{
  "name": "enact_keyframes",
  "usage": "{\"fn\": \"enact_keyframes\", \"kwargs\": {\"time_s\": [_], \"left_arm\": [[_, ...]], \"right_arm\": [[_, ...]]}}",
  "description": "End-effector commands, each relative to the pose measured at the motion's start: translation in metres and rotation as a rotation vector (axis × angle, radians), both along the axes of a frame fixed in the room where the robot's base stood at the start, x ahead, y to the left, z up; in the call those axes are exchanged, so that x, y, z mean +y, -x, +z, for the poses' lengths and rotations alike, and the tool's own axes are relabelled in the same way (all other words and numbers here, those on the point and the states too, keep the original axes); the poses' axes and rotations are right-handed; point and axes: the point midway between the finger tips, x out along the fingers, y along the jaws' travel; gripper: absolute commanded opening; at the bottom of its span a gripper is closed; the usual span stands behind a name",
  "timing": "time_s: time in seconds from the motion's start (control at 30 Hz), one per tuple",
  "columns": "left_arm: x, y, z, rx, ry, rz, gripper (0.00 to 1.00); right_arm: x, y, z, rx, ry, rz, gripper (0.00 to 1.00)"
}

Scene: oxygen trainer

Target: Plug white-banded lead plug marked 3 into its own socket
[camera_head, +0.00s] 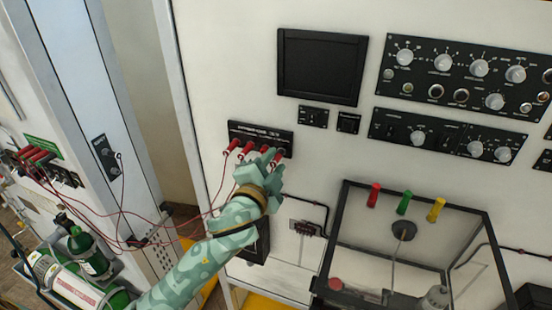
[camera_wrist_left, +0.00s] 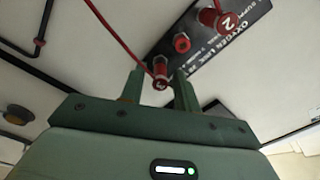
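A black socket strip (camera_head: 260,134) on the white panel bears a row of red plugs and sockets; it also shows in the left wrist view (camera_wrist_left: 202,60). My left gripper (camera_head: 262,168) is at the strip and hides part of the row. In the wrist view, my left gripper's fingers (camera_wrist_left: 159,88) stand either side of a red plug (camera_wrist_left: 160,68), with narrow gaps visible on both sides. A pale mark on its end is too small to read surely. A bare red socket (camera_wrist_left: 181,43) is beside it. Another red plug (camera_wrist_left: 222,18) is marked 2. My right gripper is out of view.
Thin red leads (camera_head: 120,206) droop to a left-hand cabinet with more red plugs (camera_head: 38,158). A clear black-framed box (camera_head: 388,262) is at right, below dark control panels (camera_head: 460,75).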

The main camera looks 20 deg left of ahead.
Motion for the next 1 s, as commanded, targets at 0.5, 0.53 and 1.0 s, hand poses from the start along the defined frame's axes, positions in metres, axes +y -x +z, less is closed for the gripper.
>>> {"fn": "enact_keyframes", "kwargs": {"time_s": [0.5, 0.53, 1.0], "left_arm": [[-0.001, 0.007, 0.000, 0.000, 0.001, -0.001, 0.00], [-0.001, 0.008, 0.000, 0.000, 0.001, -0.001, 0.00], [-0.002, 0.031, 0.000, 0.000, 0.001, -0.001, 0.00]], "right_arm": [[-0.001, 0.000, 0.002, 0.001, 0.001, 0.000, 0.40], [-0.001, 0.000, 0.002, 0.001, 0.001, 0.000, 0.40], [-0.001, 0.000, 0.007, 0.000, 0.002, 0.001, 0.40]]}}
